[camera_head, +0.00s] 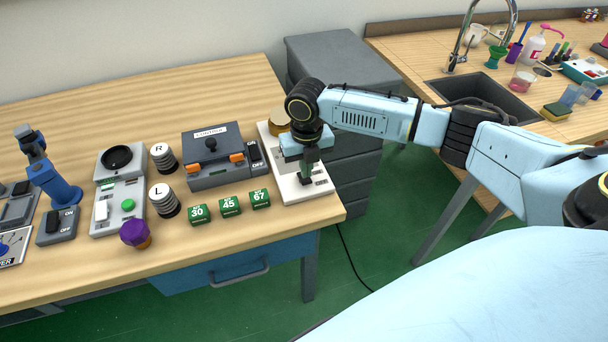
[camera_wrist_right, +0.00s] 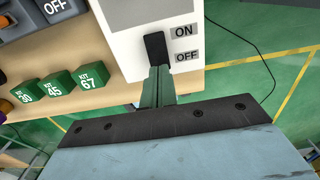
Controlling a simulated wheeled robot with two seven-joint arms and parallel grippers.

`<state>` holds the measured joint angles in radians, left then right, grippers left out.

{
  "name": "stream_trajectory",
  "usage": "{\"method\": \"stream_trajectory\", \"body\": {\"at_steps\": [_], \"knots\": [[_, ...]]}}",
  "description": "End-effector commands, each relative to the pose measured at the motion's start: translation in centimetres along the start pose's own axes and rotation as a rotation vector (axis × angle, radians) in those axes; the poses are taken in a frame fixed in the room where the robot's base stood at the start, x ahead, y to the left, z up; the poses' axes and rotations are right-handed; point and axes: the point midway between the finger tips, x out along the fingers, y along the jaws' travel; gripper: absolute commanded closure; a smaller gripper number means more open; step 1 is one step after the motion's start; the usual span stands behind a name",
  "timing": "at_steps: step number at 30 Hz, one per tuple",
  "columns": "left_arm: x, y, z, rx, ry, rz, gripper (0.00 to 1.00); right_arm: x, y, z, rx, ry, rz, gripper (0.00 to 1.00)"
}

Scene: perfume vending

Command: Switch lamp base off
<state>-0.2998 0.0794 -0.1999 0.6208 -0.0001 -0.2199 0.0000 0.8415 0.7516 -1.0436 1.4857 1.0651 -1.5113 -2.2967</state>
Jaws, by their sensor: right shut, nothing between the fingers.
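The lamp base (camera_head: 292,160) is a white slab at the right end of the wooden table, with a round tan part at its back. In the right wrist view, the white base (camera_wrist_right: 126,38) carries a black rocker switch (camera_wrist_right: 155,46) beside ON and OFF labels. My right gripper (camera_head: 305,179) points down over the front of the base. It is shut and empty, and its green fingers (camera_wrist_right: 158,80) are at the OFF end of the switch. I cannot tell whether they touch it or which way it is set. My left gripper is not in view.
Left of the base stand a grey device (camera_head: 225,178) with orange clips and its own switch, and several green numbered blocks (camera_head: 230,206). A purple-topped knob (camera_head: 134,233) is near the front edge. A grey drawer cabinet (camera_head: 345,60) stands behind the right end.

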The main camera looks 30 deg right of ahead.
Motion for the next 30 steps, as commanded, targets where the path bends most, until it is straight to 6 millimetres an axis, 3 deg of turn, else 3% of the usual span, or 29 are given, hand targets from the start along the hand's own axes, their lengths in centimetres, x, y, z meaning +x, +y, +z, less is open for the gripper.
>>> {"method": "stream_trajectory", "body": {"at_steps": [30], "knots": [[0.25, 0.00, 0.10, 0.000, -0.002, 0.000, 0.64, 0.57, 0.01, -0.01, 0.000, 0.000, 0.000, 1.00]]}}
